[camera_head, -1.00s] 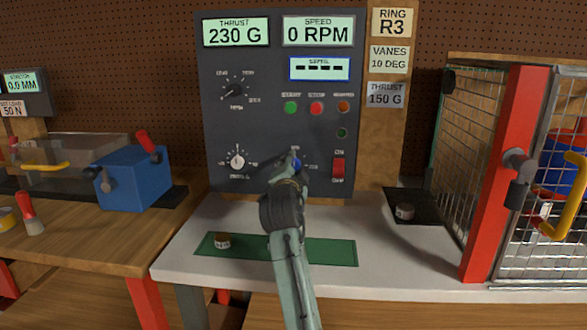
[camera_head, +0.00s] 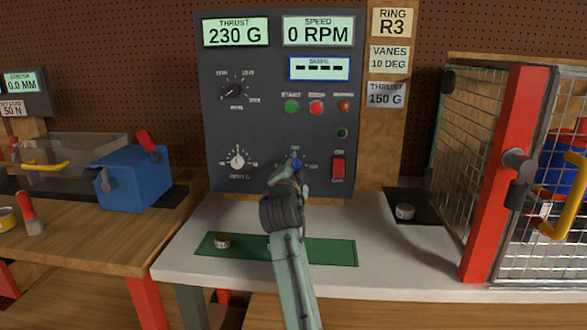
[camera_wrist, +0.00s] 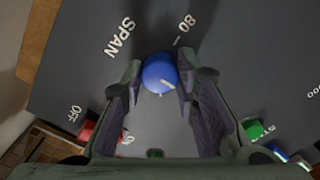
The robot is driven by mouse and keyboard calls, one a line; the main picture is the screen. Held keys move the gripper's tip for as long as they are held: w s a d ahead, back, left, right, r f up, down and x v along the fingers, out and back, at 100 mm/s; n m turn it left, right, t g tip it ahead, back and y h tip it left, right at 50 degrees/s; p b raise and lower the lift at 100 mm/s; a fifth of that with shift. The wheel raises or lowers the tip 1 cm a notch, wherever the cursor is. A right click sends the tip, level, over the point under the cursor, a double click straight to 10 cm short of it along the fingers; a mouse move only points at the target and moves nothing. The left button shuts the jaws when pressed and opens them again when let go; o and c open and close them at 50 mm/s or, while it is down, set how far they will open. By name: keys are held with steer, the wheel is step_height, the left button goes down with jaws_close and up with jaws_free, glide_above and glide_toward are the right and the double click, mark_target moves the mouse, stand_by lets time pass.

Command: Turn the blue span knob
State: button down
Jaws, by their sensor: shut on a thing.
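The blue span knob (camera_head: 295,163) sits on the lower middle of the dark control panel (camera_head: 262,130). In the wrist view the blue knob (camera_wrist: 160,73) shows between my two fingers, with a pale pointer line toward its lower right. The labels "SPAN" and "80" are printed beside it. My gripper (camera_head: 288,172) reaches up to the panel from the front and is shut on the knob; its fingers (camera_wrist: 158,88) stand on either side of it. In the head view my gripper hides part of the knob and its scale.
A red switch (camera_head: 338,168) is close on the knob's right, and a white-pointer dial (camera_head: 237,160) on its left. Displays read 230 G thrust (camera_head: 236,32) and 0 RPM (camera_head: 318,31). A green mat (camera_head: 330,252) lies on the bench below. A mesh cage (camera_head: 470,150) stands right.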

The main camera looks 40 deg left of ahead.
steer(key=n+p, duration=0.1)
steer(key=n, duration=0.5)
steer(key=shift+n, duration=0.4)
steer(key=n, duration=0.3)
steer(key=shift+n+p, duration=0.3)
steer(key=shift+n, duration=1.6)
steer(key=shift+p, duration=0.3)
steer(key=c, duration=1.2)
jaws_free()
steer(key=shift+c, duration=0.2)
steer(key=shift+s+d, duration=0.1)
steer(key=v, duration=1.2)
